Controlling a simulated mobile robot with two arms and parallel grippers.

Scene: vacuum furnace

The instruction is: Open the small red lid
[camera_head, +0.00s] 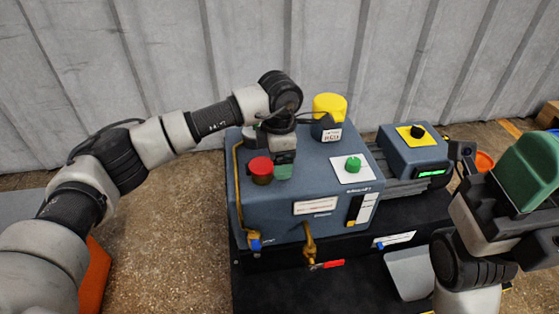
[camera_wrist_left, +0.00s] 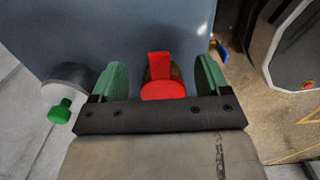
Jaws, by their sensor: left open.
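The small red lid (camera_head: 261,167) sits on top of the blue-grey machine housing (camera_head: 300,185), near its left side. It has a round top with a red tab and looks closed over a brass-coloured base. In the left wrist view the red lid (camera_wrist_left: 163,89) lies between the two green fingers of my left gripper (camera_wrist_left: 162,78), with a gap on each side. In the head view my left gripper (camera_head: 284,171) points down just right of the lid, open and empty.
A yellow cap (camera_head: 329,106) and a green knob (camera_head: 353,164) stand on the housing right of my left gripper. A smaller control box (camera_head: 414,150) with a black knob is further right. Brass pipes (camera_head: 309,243) run down the housing front.

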